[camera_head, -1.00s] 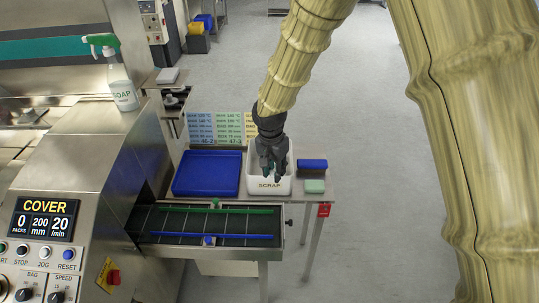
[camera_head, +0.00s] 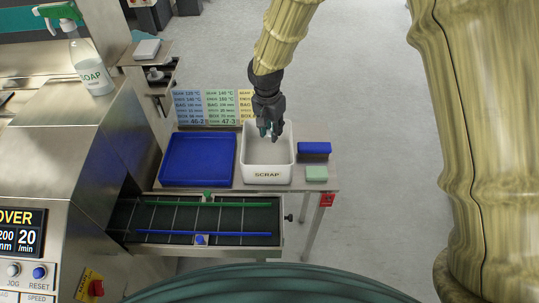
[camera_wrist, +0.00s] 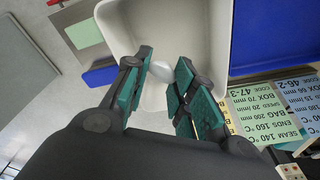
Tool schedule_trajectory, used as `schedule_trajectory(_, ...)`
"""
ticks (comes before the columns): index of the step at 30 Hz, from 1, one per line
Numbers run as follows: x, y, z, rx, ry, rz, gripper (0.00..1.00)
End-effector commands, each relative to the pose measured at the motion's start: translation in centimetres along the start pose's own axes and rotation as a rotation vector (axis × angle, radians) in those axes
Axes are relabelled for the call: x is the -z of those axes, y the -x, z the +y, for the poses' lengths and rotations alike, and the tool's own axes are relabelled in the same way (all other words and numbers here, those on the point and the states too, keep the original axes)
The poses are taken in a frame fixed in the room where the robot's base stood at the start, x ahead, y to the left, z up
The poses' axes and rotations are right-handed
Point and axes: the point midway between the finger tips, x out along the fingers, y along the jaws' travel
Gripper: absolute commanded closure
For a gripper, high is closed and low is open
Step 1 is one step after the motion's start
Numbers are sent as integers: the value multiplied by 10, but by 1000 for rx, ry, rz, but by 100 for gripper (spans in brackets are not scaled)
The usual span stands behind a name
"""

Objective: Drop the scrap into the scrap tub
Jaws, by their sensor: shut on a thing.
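The white scrap tub (camera_head: 266,174), labelled SCRAP on its front, stands on the steel table. My gripper (camera_head: 270,133) hangs over the tub's opening, toward its back. In the wrist view my gripper (camera_wrist: 163,80) points down into the tub (camera_wrist: 205,20). A small, pale, whitish piece, the scrap (camera_wrist: 157,69), shows between the green-padded fingers, which are shut on it. Most of the scrap is hidden by the fingers, and in the head view I cannot make it out.
A blue tray (camera_head: 198,160) stands left of the tub. A blue block (camera_head: 314,149) and a pale green block (camera_head: 316,173) lie to its right. Setting cards (camera_head: 205,108) stand behind the tray. The conveyor (camera_head: 200,220) is in front. Open floor lies right of the table.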

Motion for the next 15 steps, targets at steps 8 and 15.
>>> schedule_trajectory(8,-1,-35,0,-3,-2,-6,80)
schedule_trajectory(15,0,-40,0,-3,-4,-6,80)
